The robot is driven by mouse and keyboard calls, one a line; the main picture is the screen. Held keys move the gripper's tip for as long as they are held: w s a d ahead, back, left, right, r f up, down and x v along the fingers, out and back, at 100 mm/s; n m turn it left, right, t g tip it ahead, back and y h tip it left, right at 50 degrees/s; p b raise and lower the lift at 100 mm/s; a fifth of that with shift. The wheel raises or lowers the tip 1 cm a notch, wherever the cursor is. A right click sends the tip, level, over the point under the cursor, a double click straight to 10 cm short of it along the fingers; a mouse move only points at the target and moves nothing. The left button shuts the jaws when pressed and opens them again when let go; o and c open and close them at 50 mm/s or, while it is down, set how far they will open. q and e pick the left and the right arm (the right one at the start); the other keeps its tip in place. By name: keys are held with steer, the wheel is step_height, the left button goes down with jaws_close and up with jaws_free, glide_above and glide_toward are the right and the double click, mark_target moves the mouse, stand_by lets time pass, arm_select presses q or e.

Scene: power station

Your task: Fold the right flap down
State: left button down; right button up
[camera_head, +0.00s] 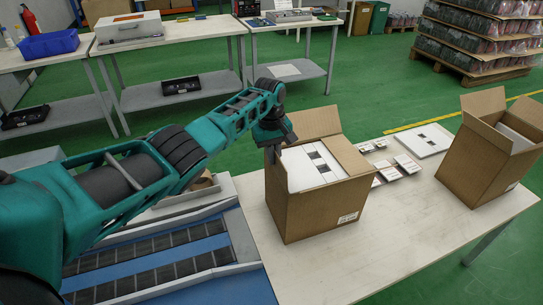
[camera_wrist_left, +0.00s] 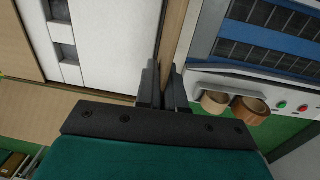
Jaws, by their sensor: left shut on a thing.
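An open cardboard box (camera_head: 320,210) stands on the white table, with a white insert (camera_head: 308,166) with dark square openings filling its top. The back flap (camera_head: 315,123) stands up. My left gripper (camera_head: 272,152) is at the left rim of this box. In the left wrist view its fingers (camera_wrist_left: 166,88) are shut around a thin cardboard edge (camera_wrist_left: 174,35); I cannot tell whether that is a flap or the wall. The right gripper is not in view.
A second open box (camera_head: 487,155) stands at the table's right end. Small cards (camera_head: 390,172) and a white panel (camera_head: 423,140) lie between the boxes. A blue conveyor (camera_head: 160,265) runs along the left. The table's front right (camera_head: 400,235) is clear.

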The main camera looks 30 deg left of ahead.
arm_select(q)
steer(key=shift+f, duration=0.1)
stand_by(0.5)
steer(key=c, duration=1.3)
jaws_free()
step_height(320, 180, up, 12)
steer(key=shift+s+f+p, duration=0.1)
steer(key=shift+f+p, duration=0.05)
steer(key=shift+p, duration=0.7)
steer(key=shift+a+r, duration=0.1)
steer(key=shift+r, duration=0.55)
